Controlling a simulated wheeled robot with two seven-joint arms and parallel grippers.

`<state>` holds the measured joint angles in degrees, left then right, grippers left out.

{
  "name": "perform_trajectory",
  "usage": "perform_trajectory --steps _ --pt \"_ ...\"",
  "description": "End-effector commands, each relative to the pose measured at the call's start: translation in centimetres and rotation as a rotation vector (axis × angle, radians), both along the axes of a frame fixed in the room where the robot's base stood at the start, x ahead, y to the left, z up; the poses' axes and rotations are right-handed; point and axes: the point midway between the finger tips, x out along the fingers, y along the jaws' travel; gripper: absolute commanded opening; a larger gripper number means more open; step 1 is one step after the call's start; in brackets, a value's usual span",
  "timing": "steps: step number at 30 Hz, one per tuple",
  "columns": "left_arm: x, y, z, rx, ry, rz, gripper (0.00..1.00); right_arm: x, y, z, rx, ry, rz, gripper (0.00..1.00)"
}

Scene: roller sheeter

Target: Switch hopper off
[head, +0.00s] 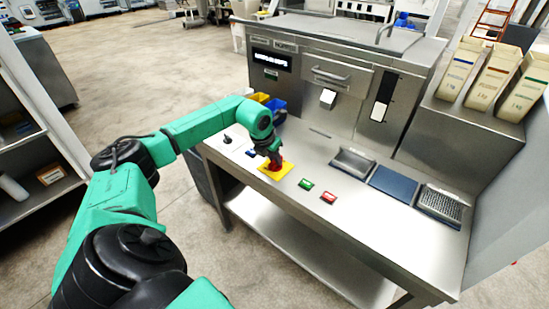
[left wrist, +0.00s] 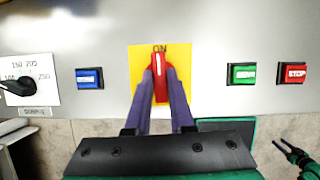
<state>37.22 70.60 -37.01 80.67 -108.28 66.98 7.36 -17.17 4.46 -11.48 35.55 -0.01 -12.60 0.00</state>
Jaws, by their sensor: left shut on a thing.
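The hopper switch is a red rotary handle (left wrist: 161,78) on a yellow plate (left wrist: 178,60) marked "ON" at its top, in the left wrist view. The handle points up toward "ON". My left gripper (left wrist: 161,90) is shut on the red handle, one finger on each side. In the head view the yellow plate (head: 284,171) lies on the steel counter's front part, and my left gripper (head: 273,160) reaches down onto it. The gripper hides much of the handle there.
Right of the plate are a green button (left wrist: 243,74) and a red stop button (left wrist: 292,74). Left are a blue button (left wrist: 89,78) and a black dial (left wrist: 18,86). Trays (head: 353,162) and a keyboard-like unit (head: 440,205) lie further right on the steel counter (head: 360,225).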

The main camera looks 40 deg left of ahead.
Motion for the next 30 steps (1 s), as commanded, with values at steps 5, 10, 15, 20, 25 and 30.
perform_trajectory --steps 5,10,15,20,25,30 --pt "0.1 -0.1 0.1 0.0 -0.002 0.094 0.0 0.0 0.0 0.2 -0.001 0.001 0.0 0.5" --pt "0.2 -0.2 0.1 -0.001 -0.004 0.231 0.0 0.0 -0.1 0.2 -0.001 0.001 -0.001 0.5" --pt "0.2 -0.3 0.1 -0.001 -0.005 0.39 0.0 0.0 -0.1 0.0 -0.002 0.001 -0.001 0.5" --pt "0.3 -0.3 0.1 -0.001 -0.004 0.542 0.0 0.0 -0.2 -0.3 -0.003 0.001 0.0 0.5" --pt "0.4 -0.5 0.1 -0.002 -0.006 0.705 0.0 0.0 -0.2 -0.6 -0.003 0.001 0.0 0.5" --pt "0.5 -0.5 0.1 -0.002 -0.006 0.867 0.0 0.0 -0.2 -0.9 -0.003 0.001 0.001 0.5"
